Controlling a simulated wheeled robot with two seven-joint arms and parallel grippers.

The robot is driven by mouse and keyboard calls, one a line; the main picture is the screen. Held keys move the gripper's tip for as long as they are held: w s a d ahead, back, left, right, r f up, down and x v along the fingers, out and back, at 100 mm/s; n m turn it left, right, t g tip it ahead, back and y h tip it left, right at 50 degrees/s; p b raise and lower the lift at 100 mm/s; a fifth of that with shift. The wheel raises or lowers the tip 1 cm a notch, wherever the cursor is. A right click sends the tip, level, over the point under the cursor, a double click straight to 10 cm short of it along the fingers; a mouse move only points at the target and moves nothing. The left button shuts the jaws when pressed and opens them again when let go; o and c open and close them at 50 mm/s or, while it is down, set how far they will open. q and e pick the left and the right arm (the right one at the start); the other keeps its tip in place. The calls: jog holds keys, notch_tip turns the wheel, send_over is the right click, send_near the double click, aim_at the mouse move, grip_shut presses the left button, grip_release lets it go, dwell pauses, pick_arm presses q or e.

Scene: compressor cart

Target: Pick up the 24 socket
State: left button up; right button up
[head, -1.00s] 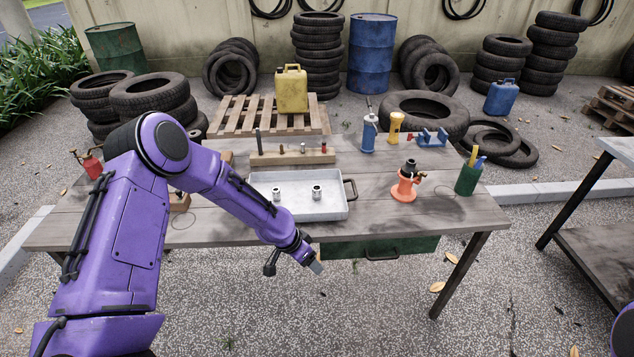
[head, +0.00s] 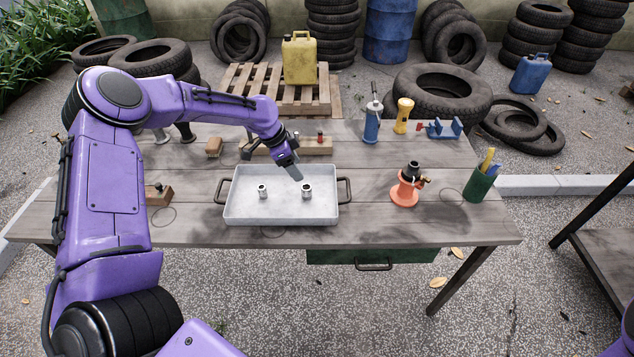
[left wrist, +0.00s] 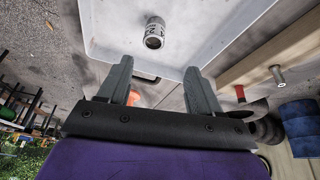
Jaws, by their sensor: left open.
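Two silver sockets stand in the metal tray (head: 281,214) on the table: a smaller one at the left (head: 262,191) and a larger one at the right (head: 307,191). My left gripper (head: 295,172) is open and empty above the tray's back edge, close to the larger socket. In the left wrist view the open fingers (left wrist: 163,85) point toward one socket (left wrist: 155,33), which has dark markings partly readable as a 2; the full number cannot be told. My right gripper is not in view.
Behind the tray is a wooden rail (head: 300,146) with pegs. A wooden block (head: 158,195) lies left of the tray.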

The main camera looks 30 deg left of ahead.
aim_at(306, 187)
pick_arm(q)
jog(key=f, duration=0.1)
jog(key=d+f, duration=0.1)
jog(key=f, duration=0.1)
jog(key=shift+s+d+f, duration=0.15)
jog(key=shift+d+f, duration=0.05)
jog(key=shift+d+f+p, duration=0.25)
jog(key=shift+f+p, duration=0.05)
jog(key=shift+p, duration=0.05)
jog(key=x, duration=0.2)
jog(key=p+x, duration=0.1)
jog(key=x, duration=0.1)
jog(key=shift+w+f, duration=0.35)
jog(key=shift+f, duration=0.3)
jog(key=shift+s+r, duration=0.1)
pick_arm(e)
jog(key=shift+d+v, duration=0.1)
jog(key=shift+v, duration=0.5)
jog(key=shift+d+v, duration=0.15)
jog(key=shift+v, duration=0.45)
pick_arm(q)
jog(key=c, duration=1.2)
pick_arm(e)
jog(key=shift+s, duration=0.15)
